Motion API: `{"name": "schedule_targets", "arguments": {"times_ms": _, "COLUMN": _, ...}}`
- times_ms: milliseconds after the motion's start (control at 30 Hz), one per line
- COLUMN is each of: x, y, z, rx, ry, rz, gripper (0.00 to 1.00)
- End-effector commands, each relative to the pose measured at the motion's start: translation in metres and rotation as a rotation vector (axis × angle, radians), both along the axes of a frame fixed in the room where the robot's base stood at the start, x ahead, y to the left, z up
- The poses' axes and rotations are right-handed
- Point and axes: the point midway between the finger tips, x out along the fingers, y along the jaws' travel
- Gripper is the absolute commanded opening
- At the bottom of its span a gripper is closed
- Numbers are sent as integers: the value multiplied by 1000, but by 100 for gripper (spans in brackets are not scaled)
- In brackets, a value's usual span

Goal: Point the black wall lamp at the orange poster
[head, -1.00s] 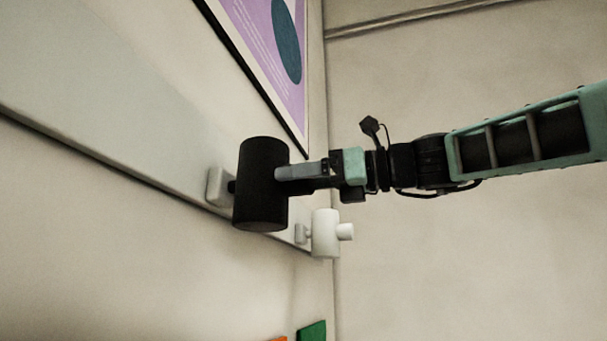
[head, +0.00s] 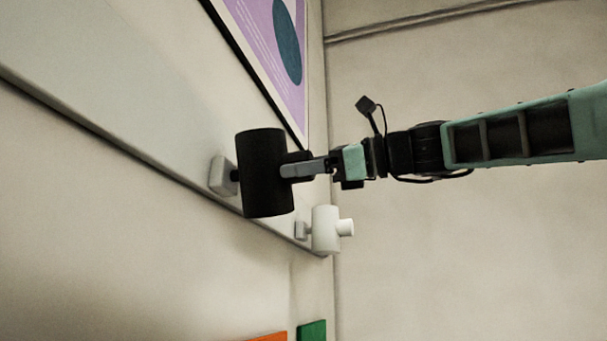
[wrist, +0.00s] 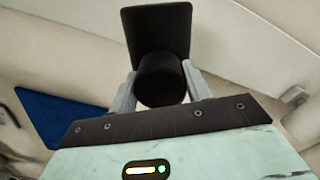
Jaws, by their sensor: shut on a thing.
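The black wall lamp (head: 263,175) is a dark cylinder on a pale wall mount (head: 223,175), close to upright in the head view. My gripper (head: 305,168) is at its right side, shut on the lamp's short black knob. In the wrist view the knob (wrist: 160,78) sits between the two grey fingers, with the lamp body (wrist: 160,22) behind it. An orange panel, perhaps the orange poster (head: 268,337), shows only its top edge at the bottom of the head view. The lamp's lit end is not visible.
A white wall lamp (head: 326,229) with its own knob is just below and right of my gripper. A purple poster (head: 262,45) hangs above. A green panel (head: 312,331) is beside the orange one. A blue panel (wrist: 50,118) shows in the wrist view.

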Motion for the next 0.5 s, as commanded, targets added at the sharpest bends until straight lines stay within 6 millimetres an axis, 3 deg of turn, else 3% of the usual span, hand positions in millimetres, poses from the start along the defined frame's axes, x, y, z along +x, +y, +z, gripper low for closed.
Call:
{"name": "schedule_targets", "arguments": {"times_ms": 167, "x": 0, "y": 0, "z": 1, "rx": 0, "ry": 1, "rz": -1, "gripper": 7}}
{"name": "schedule_targets", "arguments": {"times_ms": 200, "x": 0, "y": 0, "z": 1, "rx": 0, "ry": 2, "rz": -1, "gripper": 57}}
{"name": "schedule_targets", "arguments": {"times_ms": 267, "x": 0, "y": 0, "z": 1, "rx": 0, "ry": 2, "rz": -1, "gripper": 70}}
{"name": "schedule_targets", "arguments": {"times_ms": 500, "x": 0, "y": 0, "z": 0, "rx": 0, "ry": 3, "rz": -1, "gripper": 70}}
